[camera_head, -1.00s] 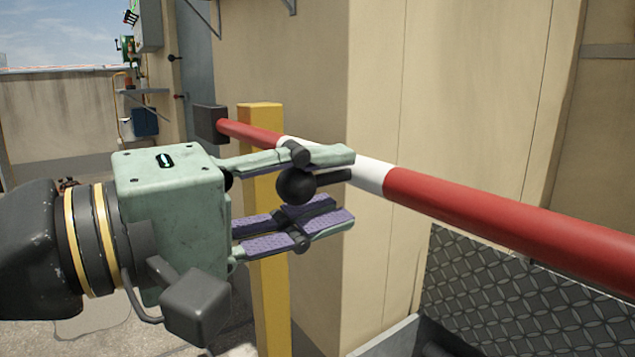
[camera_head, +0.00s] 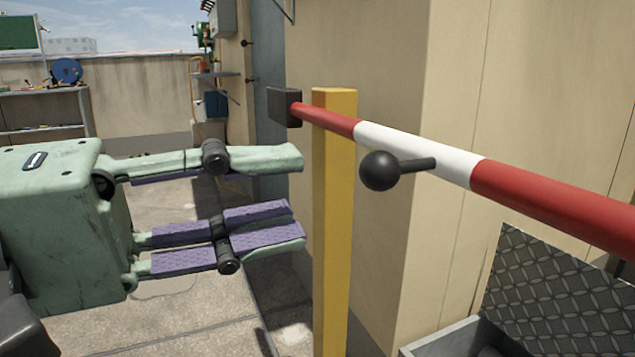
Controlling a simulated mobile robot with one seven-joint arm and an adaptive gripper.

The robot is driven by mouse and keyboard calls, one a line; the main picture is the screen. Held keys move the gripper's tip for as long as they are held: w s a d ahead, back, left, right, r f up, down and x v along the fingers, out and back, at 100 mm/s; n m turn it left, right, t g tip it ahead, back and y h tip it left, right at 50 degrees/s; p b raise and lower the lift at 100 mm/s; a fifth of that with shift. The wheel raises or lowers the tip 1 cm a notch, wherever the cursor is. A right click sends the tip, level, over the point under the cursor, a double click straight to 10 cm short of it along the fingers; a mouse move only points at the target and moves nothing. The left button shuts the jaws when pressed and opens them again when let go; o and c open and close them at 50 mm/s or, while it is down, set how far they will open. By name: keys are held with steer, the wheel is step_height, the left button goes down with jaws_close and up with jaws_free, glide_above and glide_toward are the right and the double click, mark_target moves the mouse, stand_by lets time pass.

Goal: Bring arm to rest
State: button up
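My gripper (camera_head: 295,193) is pale green with purple finger pads, at the left of the head view. Its fingers point right and stand apart, with nothing between them. A red and white barrier bar (camera_head: 555,200) crosses the right half of the view. A black ball knob (camera_head: 380,171) on a short stem sticks out from the bar's white part. The knob is right of my fingertips, with a visible gap between them. A yellow post (camera_head: 333,235) stands behind, between the fingertips and the knob in the picture.
A beige wall (camera_head: 385,60) fills the right side. A diamond-plate metal panel (camera_head: 560,295) and a grey trough (camera_head: 460,338) are at lower right. Shelves (camera_head: 45,110) and a blue box (camera_head: 215,103) stand at the back left. Open paved floor (camera_head: 200,325) shows below my gripper.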

steer(key=shift+s+a, duration=0.1)
steer(key=shift+a, duration=0.2)
steer(key=shift+r, duration=0.1)
